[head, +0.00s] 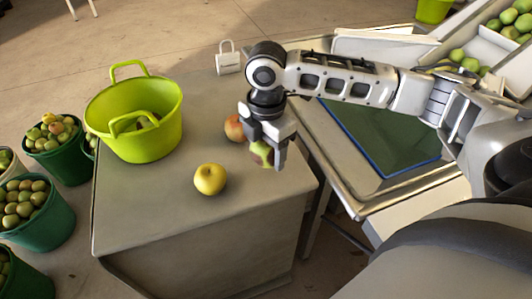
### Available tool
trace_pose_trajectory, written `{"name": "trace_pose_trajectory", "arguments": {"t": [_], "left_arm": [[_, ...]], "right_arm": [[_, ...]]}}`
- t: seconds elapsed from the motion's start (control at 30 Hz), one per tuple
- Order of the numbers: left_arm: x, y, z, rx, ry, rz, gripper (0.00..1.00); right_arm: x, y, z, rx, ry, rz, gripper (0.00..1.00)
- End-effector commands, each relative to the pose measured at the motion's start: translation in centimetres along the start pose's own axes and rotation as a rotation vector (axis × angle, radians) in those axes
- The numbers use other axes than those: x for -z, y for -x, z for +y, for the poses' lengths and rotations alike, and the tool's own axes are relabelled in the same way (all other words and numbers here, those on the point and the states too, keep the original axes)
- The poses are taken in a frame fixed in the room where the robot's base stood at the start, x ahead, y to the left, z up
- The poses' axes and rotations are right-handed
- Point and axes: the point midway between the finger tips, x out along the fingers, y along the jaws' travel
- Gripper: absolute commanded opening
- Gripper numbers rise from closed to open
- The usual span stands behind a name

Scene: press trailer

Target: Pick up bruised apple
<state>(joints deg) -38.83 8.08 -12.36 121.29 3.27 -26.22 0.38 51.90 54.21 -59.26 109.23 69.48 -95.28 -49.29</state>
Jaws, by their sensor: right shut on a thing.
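My right gripper (265,155) points down over the right part of the grey table. It is shut on a green and reddish apple (261,150), which its fingers partly hide. I cannot tell whether this apple touches the table, or make out bruises on it. A red-orange apple (235,127) is just left of the gripper, partly behind it. A yellow apple (210,179) sits on the table, lower left of the gripper. My left gripper is not in view.
A lime-green tub (135,122) with two handles stands on the grey table (150,210). Green buckets of apples (37,220) stand on the floor at left. A blue-edged green mat (385,140) lies at right, near a white bin of green apples (485,50). The table's front is clear.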

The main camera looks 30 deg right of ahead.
Motion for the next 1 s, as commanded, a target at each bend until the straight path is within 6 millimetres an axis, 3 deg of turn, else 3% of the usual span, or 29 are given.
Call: {"name": "trace_pose_trajectory", "arguments": {"t": [0.03,0.17,0.3,0.5,0.7,1.0], "left_arm": [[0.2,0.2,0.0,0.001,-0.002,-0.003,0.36],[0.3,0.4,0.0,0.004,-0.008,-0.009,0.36],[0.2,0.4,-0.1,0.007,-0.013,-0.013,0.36],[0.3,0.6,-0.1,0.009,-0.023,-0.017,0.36],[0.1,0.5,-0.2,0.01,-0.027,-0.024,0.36],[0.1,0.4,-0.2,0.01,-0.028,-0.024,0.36]], "right_arm": [[0.7,1.6,-0.8,-0.006,0.006,0.0,0.36],[2.2,4.8,-3.0,-0.006,0.006,-0.001,0.36],[4.4,6.1,-5.9,-0.002,0.007,0.0,0.36],[6.5,7.6,-8.7,-0.002,0.005,0.0,0.36],[7.4,8.2,-9.9,-0.002,0.001,-0.001,0.36],[7.5,8.2,-10.0,-0.001,-0.001,-0.001,0.36]]}}
